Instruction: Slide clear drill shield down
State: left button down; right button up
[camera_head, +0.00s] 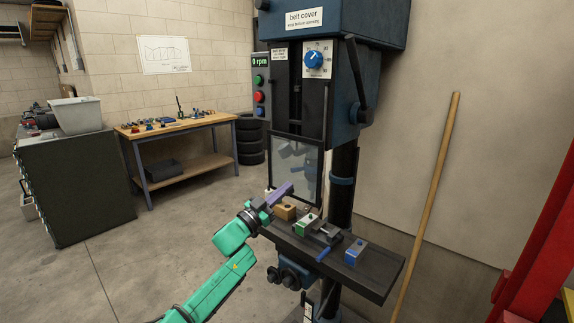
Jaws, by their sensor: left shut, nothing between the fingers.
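The clear drill shield (295,168) is a see-through panel in a dark frame on the front of the blue drill press (340,25). Its lower edge hangs near the level of the drill table (370,277), at the table's back left. My left gripper (288,188) is shut and empty, just in front of the shield's lower part. Whether it touches the frame cannot be told. My teal left arm comes in from the lower left. My right gripper is not in view.
On the drill table are a wooden block (285,211), a green-marked block (306,225), a vise-like clamp and a blue block (355,252). A wooden pole (426,200) leans on the wall. A red frame (545,250) stands at right.

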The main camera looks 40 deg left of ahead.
pick_arm(q)
jog(key=f+b, duration=0.1)
jog(key=f, duration=0.1)
jog(key=f+b, duration=0.1)
jog(key=f, duration=0.2)
jog(key=shift+a, duration=0.2)
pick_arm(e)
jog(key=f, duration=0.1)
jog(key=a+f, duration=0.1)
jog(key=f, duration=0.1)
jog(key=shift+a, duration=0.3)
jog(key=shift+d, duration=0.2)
